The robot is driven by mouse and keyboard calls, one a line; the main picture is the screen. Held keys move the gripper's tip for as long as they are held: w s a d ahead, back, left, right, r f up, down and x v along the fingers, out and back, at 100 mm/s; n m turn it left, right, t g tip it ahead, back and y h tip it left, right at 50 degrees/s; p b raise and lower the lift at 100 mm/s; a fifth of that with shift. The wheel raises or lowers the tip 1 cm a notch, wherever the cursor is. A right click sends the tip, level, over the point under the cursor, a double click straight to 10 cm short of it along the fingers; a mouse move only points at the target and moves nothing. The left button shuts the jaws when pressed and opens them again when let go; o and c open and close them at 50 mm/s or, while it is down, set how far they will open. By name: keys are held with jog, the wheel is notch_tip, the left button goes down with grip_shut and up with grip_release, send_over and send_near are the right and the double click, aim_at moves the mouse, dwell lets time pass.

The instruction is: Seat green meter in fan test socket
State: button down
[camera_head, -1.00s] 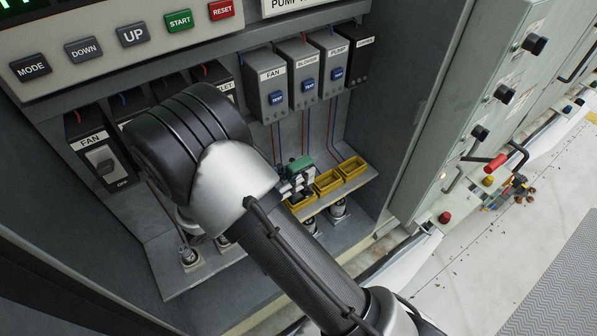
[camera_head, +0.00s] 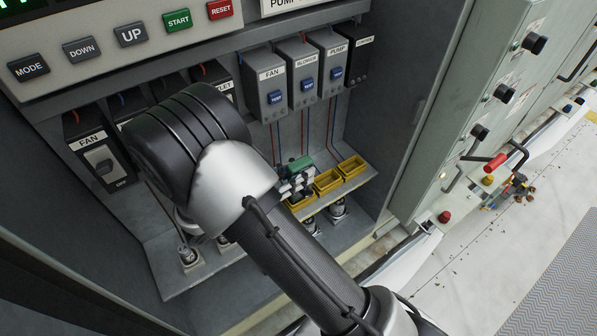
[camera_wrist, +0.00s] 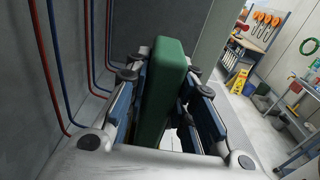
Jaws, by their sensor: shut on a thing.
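The green meter (camera_wrist: 162,88) stands between the two fingers of my gripper (camera_wrist: 165,105) in the wrist view, and the gripper is shut on it. In the head view the green meter (camera_head: 299,164) shows above my gripper (camera_head: 292,186), at the left end of a row of yellow sockets. The leftmost yellow socket (camera_head: 298,205) is mostly hidden under the gripper, below the box labelled FAN (camera_head: 270,75). I cannot tell whether the meter's lower end is inside it.
Two more yellow sockets, a middle one (camera_head: 327,181) and a right one (camera_head: 352,167), look empty on the shelf. Red and blue wires (camera_head: 304,128) run down behind. The cabinet's side wall (camera_head: 400,110) stands close on the right. A black FAN switch (camera_head: 98,160) is at left.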

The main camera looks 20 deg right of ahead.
jog(key=shift+f, duration=0.2)
jog(key=c, duration=1.3)
grip_release()
jog(key=shift+a, duration=0.1)
jog(key=v, duration=0.7)
jog(key=shift+a, duration=0.25)
jog(key=shift+s, duration=0.15)
